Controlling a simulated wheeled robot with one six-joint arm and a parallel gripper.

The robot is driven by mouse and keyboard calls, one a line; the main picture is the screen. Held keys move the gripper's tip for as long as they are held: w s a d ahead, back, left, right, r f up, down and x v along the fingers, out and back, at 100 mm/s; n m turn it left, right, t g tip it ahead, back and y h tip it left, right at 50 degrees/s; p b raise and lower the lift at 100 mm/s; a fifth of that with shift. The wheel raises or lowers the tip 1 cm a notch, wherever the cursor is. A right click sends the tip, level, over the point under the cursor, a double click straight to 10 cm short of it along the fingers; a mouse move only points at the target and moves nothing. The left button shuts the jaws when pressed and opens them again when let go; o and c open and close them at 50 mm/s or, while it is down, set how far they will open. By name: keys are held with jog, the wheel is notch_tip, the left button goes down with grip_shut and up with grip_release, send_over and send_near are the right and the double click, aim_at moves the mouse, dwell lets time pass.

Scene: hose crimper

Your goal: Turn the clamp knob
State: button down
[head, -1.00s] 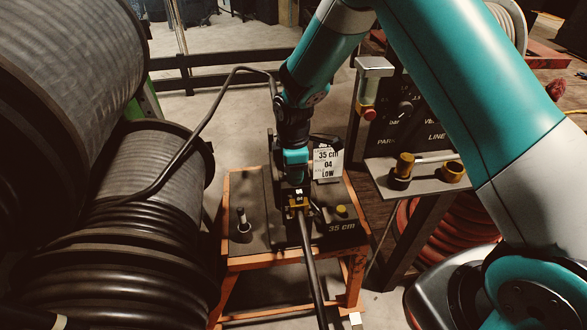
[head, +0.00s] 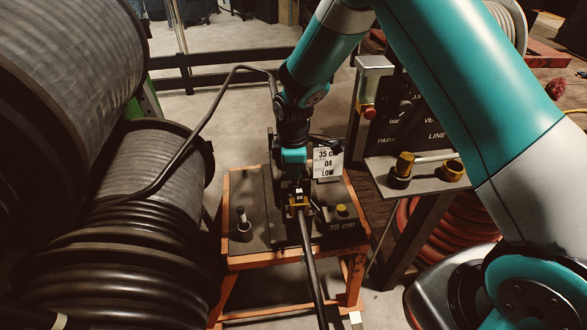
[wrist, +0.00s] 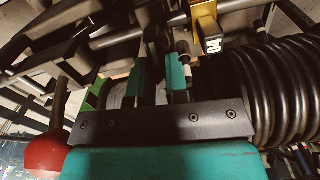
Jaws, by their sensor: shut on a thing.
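My gripper (wrist: 160,85) shows in the wrist view as two teal fingers close together, shut on a small dark part between them. I take this part to be the clamp knob; the fingers mostly hide it. In the head view my gripper (head: 294,180) points down over the crimper bench (head: 262,241), and the knob cannot be made out there.
Big hose reels (head: 150,190) crowd the left. A white sign reading 35 cm, 04, LOW (head: 327,163) stands right behind my gripper. A grey shelf with brass fittings (head: 425,175) is further right. A red ball (wrist: 46,156) shows at the wrist view's lower left.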

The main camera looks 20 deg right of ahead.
jog(key=m, duration=0.4)
jog(key=shift+w, duration=0.15)
jog(key=m, duration=0.4)
jog(key=shift+d, duration=0.15)
jog(key=m, duration=0.7)
jog(key=shift+w+d+r, duration=0.1)
jog(key=shift+d, duration=0.1)
jog(key=m, duration=0.6)
jog(key=shift+d+m, duration=0.15)
jog(key=shift+m, duration=0.15)
jog(key=m, duration=0.6)
jog(key=shift+s+d+m, duration=0.15)
jog(key=shift+s+m, duration=0.05)
jog(key=shift+m, duration=0.2)
jog(key=c, duration=1.1)
grip_release()
